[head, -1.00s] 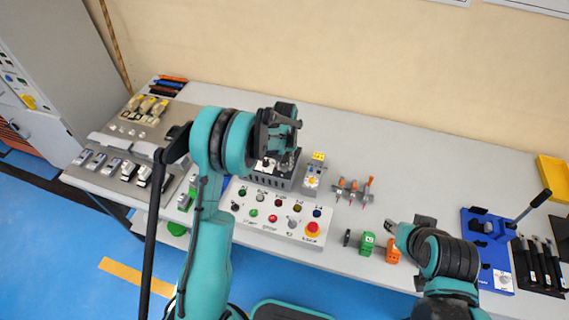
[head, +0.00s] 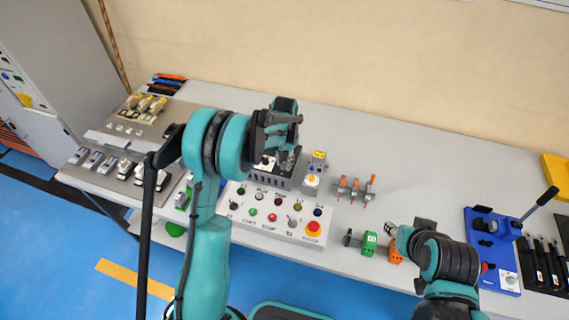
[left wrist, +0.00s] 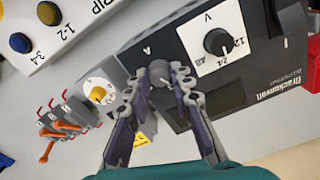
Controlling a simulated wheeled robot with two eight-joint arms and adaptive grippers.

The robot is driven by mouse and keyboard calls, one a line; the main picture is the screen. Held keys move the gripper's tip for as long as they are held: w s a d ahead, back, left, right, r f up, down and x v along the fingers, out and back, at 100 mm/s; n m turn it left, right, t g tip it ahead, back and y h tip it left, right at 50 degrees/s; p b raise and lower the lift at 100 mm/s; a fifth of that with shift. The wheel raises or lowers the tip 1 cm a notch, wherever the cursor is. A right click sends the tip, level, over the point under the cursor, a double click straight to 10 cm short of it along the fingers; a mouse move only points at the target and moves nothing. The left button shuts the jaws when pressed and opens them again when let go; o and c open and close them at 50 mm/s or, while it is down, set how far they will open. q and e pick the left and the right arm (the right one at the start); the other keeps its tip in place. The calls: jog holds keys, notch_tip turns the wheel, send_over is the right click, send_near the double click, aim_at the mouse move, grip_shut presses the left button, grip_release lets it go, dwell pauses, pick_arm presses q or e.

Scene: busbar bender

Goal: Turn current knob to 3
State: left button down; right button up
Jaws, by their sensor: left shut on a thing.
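The dark power supply (left wrist: 262,75) fills the upper right of the left wrist view; the head view shows its front part (head: 268,181) below my left gripper (head: 283,128). The grey current knob (left wrist: 158,74) sits beside the "A" mark on its panel. In the left wrist view, my left gripper (left wrist: 161,84) is shut on this knob, one finger on each side. Its pointer and scale are too covered to read. The black voltage knob (left wrist: 218,42), with its white dial, is beside it and clear of the fingers. My right gripper (head: 391,229) is low over the front of the table; its jaws are too small to judge.
A white control panel (head: 240,222) with buttons and a red stop button (head: 313,229) lies in front of the supply. A grey block with a yellow knob (left wrist: 98,93) and orange-handled clamps (head: 355,188) stand alongside. The back right of the table (head: 430,170) is clear.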

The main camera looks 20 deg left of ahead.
pick_arm(q)
jog(key=m+b, duration=0.1)
jog(key=m, duration=0.4)
dwell(0.5)
jog(key=c, duration=1.3)
grip_release()
notch_tip(320, 180, up, 12)
